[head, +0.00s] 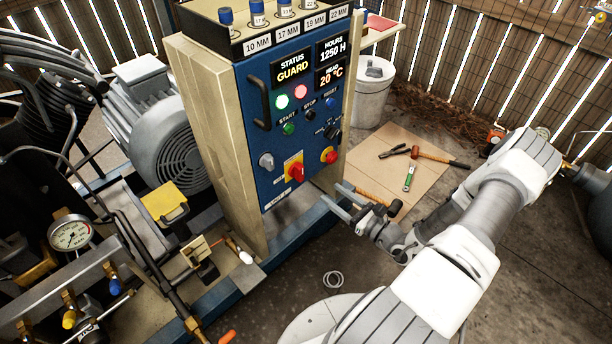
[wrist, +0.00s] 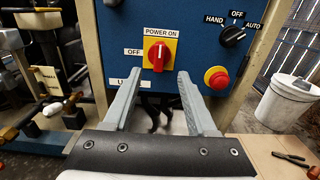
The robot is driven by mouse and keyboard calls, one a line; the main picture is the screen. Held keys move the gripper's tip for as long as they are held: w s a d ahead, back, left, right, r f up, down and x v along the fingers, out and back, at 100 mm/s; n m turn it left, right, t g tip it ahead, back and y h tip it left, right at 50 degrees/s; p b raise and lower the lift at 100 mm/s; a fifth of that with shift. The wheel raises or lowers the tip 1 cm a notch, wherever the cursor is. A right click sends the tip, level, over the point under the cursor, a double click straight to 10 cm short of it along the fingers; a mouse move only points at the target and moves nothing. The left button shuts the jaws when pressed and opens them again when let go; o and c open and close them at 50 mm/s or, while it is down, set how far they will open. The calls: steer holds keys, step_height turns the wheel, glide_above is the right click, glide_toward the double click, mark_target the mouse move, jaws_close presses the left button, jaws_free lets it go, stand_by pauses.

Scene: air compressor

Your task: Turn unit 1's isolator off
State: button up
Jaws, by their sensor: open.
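The isolator is a red rotary knob on a yellow plate (head: 295,171), low on the blue control panel. In the wrist view the isolator (wrist: 158,57) has its handle upright, toward the "POWER ON" label above it; an "OFF" label is at its left. My gripper (head: 341,198) is open and empty, at the lower right of the panel in the head view. In the wrist view my gripper's (wrist: 160,76) two fingers point at the panel, one on each side below the knob, apart from it. The left finger partly hides a white label starting with "U".
A red push button on yellow (wrist: 216,78) sits right of the isolator. A HAND/OFF/AUTO selector (wrist: 233,35) is above it. A grey knob (head: 266,162) is at the isolator's left. A handle (head: 258,104) juts from the panel. Tools lie on a floor board (head: 400,150).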

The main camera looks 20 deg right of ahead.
mark_target(302, 172)
steer(key=b+x, duration=0.2)
steer(key=x, duration=0.9)
steer(key=shift+w+a+r, duration=0.1)
steer(key=shift+w, duration=0.15)
jaws_close()
